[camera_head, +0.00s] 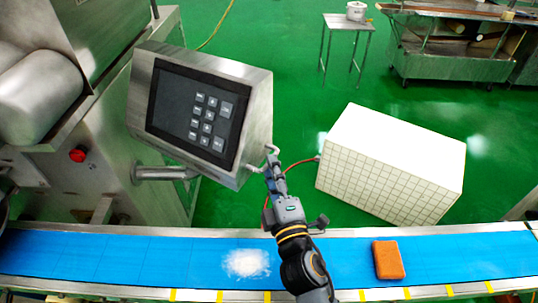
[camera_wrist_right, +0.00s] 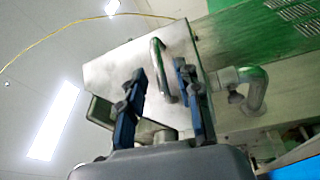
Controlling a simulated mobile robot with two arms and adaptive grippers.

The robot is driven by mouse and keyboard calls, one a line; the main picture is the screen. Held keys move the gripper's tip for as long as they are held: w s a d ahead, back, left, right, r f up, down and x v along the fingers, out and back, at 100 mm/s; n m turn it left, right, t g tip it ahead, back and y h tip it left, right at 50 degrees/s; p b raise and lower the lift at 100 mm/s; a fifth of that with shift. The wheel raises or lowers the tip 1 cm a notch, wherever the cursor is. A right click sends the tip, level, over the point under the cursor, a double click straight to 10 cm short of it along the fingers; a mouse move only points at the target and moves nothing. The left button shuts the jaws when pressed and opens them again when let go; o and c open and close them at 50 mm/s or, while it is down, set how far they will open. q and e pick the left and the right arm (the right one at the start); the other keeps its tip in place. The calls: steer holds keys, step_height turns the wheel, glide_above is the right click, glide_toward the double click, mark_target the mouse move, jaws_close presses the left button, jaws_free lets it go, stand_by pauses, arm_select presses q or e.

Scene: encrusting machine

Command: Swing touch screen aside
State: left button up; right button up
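The touch screen (camera_head: 198,112) is a metal box with a dark panel of light keys, held on a metal arm (camera_head: 165,173) at the machine's side. My right gripper (camera_head: 271,165) is at the box's right edge, by a small handle. In the right wrist view, the handle (camera_wrist_right: 158,62) is a bent metal bar on the box's side (camera_wrist_right: 118,75). The fingers of my right gripper (camera_wrist_right: 160,72) are apart, with the handle between them in the picture. I cannot tell whether they touch it. My left gripper is not in view.
A blue conveyor belt (camera_head: 150,258) runs across the front, with white powder (camera_head: 246,263) and an orange sponge-like block (camera_head: 388,260) on it. A white tiled box (camera_head: 390,165) stands right of the screen. A red button (camera_head: 77,155) is on the machine.

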steer(key=shift+x, duration=1.15)
steer(key=shift+w, duration=0.25)
steer(key=shift+w+a, duration=0.1)
steer(key=shift+c, duration=0.4)
jaws_close()
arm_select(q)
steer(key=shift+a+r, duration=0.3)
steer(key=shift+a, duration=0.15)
